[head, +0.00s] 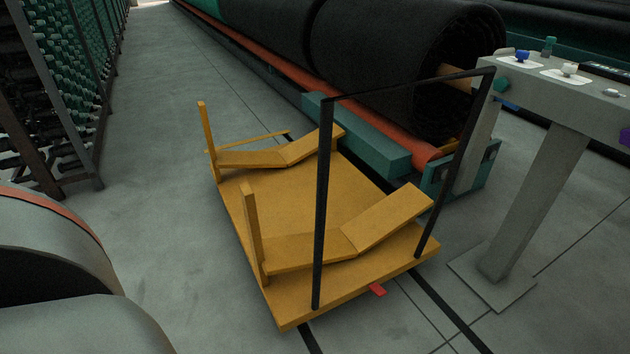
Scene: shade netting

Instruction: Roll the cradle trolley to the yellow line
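The cradle trolley (355,183) is a flat yellow-orange deck on the floor in the middle of the head view. It carries two angled cradle supports, with upright posts on its left side. Its black handle frame (408,85) rises at the near end. A thin yellow strip (247,142) shows just beyond the far cradle support; I cannot tell whether it is the floor line or part of the trolley. No other yellow line is visible. Neither of my grippers is in view, and no gripper is seen at the handle.
A machine with large black rolls (390,60) and a teal beam (360,140) stands close on the trolley's right. A grey control console (565,80) stands at near right on a post. A rack of spools (70,80) lines the left. Open floor (165,110) runs between.

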